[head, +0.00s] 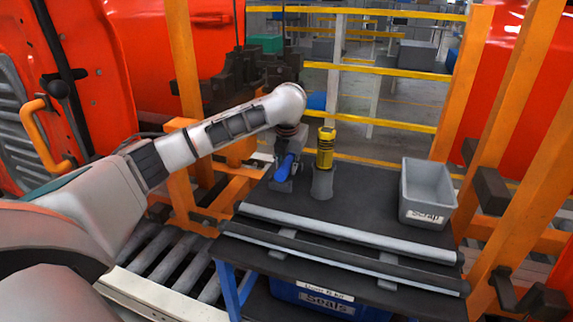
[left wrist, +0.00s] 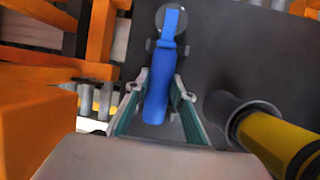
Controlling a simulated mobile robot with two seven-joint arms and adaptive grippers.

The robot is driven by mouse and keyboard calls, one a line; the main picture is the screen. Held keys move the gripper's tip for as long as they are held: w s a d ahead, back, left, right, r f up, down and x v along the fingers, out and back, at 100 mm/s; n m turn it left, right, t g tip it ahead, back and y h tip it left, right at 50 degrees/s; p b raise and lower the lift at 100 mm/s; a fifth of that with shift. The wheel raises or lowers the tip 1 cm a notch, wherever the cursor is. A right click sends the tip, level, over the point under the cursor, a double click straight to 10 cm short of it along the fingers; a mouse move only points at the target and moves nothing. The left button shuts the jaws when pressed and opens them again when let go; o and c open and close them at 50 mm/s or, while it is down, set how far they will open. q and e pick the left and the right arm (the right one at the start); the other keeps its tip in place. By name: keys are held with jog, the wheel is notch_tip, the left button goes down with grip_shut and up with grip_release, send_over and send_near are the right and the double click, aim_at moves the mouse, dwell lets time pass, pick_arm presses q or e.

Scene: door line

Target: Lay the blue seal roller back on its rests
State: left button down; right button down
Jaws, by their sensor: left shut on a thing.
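The blue seal roller (head: 284,168) is in the jaws of my left gripper (head: 286,164), over the left back part of the dark cart top. In the left wrist view the roller (left wrist: 160,88) lies lengthwise between the two fingers of the left gripper (left wrist: 160,84). Its narrow far end lies over a grey round piece (left wrist: 158,18). A small dark grey bracket (left wrist: 186,50), seemingly a rest, shows on both sides of the roller. I cannot tell whether the roller touches it. My right gripper is out of view.
A yellow and black tool (head: 326,146) stands in a grey cup (head: 322,184) just right of the gripper. A grey scrap bin (head: 428,190) sits at the right. Two long strips (head: 345,231) lie along the front. Orange posts (head: 181,60) stand left of the cart.

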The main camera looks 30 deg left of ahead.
pick_arm(q)
jog(key=c, duration=1.7)
grip_release()
jog(key=shift+f, duration=0.15)
jog(key=v, duration=0.8)
jog(key=shift+a, duration=0.2)
